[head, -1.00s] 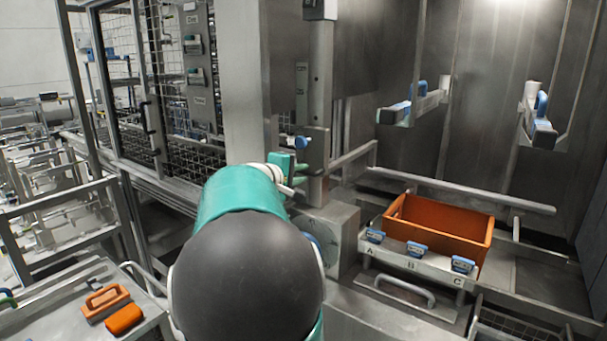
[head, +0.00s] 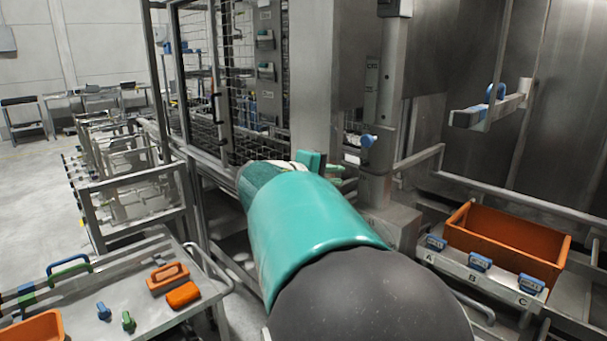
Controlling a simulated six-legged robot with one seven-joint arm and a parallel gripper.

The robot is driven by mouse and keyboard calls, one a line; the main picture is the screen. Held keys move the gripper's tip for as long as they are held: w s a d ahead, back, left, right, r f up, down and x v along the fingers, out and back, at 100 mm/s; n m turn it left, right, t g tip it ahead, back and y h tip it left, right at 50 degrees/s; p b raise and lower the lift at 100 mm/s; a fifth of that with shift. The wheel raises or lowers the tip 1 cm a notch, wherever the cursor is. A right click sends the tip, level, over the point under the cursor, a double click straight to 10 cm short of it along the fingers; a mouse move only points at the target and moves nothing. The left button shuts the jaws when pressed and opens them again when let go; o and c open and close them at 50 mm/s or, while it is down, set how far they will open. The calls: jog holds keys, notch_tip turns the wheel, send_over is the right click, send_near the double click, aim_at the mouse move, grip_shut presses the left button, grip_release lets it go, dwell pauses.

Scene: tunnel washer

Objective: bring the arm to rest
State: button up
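My arm, teal with a black joint, reaches from the bottom right up to the middle of the head view. Its far end, my gripper (head: 322,164), shows only in part as small teal pieces beyond the teal link, in front of the grey post. The arm hides the rest of it. I cannot tell whether its fingers are apart or closed, and no held thing shows.
An orange bin (head: 505,247) stands at the right behind blue handles marked A, B and C. A bench (head: 150,312) at lower left carries orange blocks and small blue and green pieces. A mesh cage (head: 245,85) stands behind the arm. Open floor (head: 40,190) lies far left.

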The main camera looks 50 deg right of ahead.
jog(key=s+a+f+t+y, duration=0.1)
jog(key=a+f+y, duration=0.4)
jog(key=a, duration=0.9)
jog(key=s+a+f+n+t+y, duration=0.1)
jog(key=a+f+t+y, duration=0.3)
jog(key=a, duration=1.1)
jog(key=s+a+f+t+y, duration=0.1)
jog(key=a+f+t+y, duration=0.2)
jog(key=a, duration=1.2)
notch_tip(320, 180, down, 5)
jog(key=y, duration=0.3)
jog(key=shift+s+a+n, duration=0.2)
jog(key=shift+s+n, duration=0.05)
jog(key=shift+n, duration=0.15)
jog(key=shift+d+r, duration=0.1)
jog(key=shift+d, duration=0.15)
